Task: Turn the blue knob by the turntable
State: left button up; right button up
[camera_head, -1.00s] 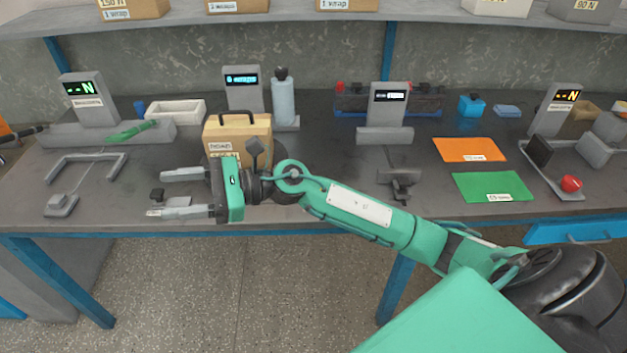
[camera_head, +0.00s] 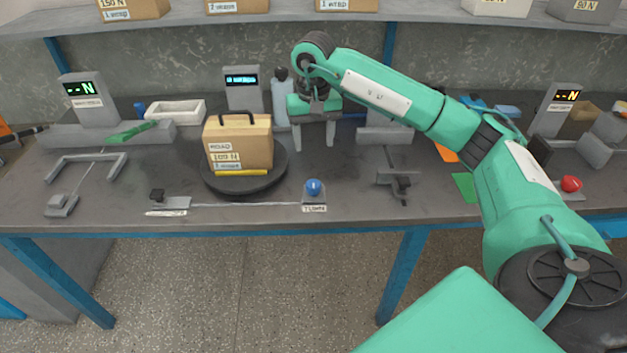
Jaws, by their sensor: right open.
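The blue knob (camera_head: 314,187) sits on a small grey base near the front edge of the bench, with a label in front of it. The dark round turntable (camera_head: 245,184) is to its left. A tan case (camera_head: 238,145) with a dark handle and labels stands on the turntable, with a yellow strip along its lower front. My right gripper (camera_head: 313,147) points down above and behind the knob, its two fingers apart and empty. It does not touch the knob. My left gripper is not in view.
A small clamp-like device (camera_head: 397,182) is right of the knob. A thin rod (camera_head: 245,205) runs left from the knob. A red knob (camera_head: 571,184) is at the far right.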

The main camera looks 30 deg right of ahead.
aim_at(314, 183)
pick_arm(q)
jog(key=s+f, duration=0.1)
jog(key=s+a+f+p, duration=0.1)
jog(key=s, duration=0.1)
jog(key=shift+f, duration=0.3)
pick_arm(e)
notch_tip(314, 183, down, 14)
jog(key=shift+r, duration=0.2)
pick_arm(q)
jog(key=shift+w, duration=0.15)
pick_arm(e)
jog(key=shift+c, duration=0.3)
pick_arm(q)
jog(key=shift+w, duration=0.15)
pick_arm(e)
jog(key=c, duration=0.9)
